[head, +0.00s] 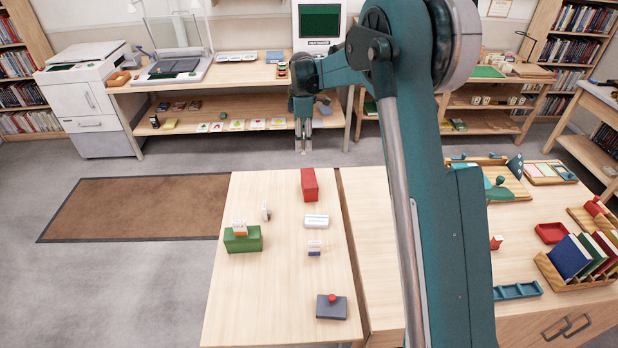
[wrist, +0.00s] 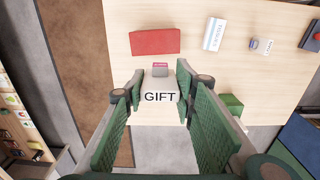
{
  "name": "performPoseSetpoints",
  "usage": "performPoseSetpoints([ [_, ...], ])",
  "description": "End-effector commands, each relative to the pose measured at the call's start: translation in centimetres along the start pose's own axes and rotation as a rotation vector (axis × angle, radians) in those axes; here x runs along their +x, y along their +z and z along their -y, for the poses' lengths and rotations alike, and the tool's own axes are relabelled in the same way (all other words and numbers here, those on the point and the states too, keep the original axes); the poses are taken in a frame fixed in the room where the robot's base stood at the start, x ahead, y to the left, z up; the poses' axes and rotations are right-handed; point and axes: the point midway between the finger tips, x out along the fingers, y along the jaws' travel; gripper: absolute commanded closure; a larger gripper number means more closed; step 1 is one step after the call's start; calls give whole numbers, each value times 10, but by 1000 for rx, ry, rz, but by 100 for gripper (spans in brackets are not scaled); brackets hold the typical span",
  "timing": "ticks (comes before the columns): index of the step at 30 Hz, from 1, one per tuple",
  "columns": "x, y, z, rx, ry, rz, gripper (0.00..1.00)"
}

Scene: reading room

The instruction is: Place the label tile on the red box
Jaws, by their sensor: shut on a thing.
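The label tile (wrist: 160,97), white with the word GIFT, is between the green-padded fingers of my gripper (wrist: 160,105) in the wrist view. My gripper is shut on it. In the head view my gripper (head: 303,148) hangs in the air, appearing beyond the table's far edge, pointing down. The red box (head: 310,184) lies near that far edge with a bare top. In the wrist view the red box (wrist: 155,41) is above the tile in the picture, clearly apart from it. A small grey piece with a pink top (wrist: 160,69) shows just past the tile; I cannot tell if they are joined.
A green box (head: 243,244) carries an orange-striped tile (head: 240,228). A small pale piece (head: 265,211) stands left of the red box.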

Motion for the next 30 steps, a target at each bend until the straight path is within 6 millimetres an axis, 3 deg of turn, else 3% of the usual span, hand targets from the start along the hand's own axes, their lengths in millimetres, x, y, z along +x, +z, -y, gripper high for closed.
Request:
performPoseSetpoints([
  [4, 3, 20, -16, 0, 0, 0, 85],
  [6, 18, 16, -14, -2, 0, 0, 85],
  [14, 49, 16, -14, -1, 0, 0, 85],
  [30, 58, 16, -14, -1, 0, 0, 85],
])
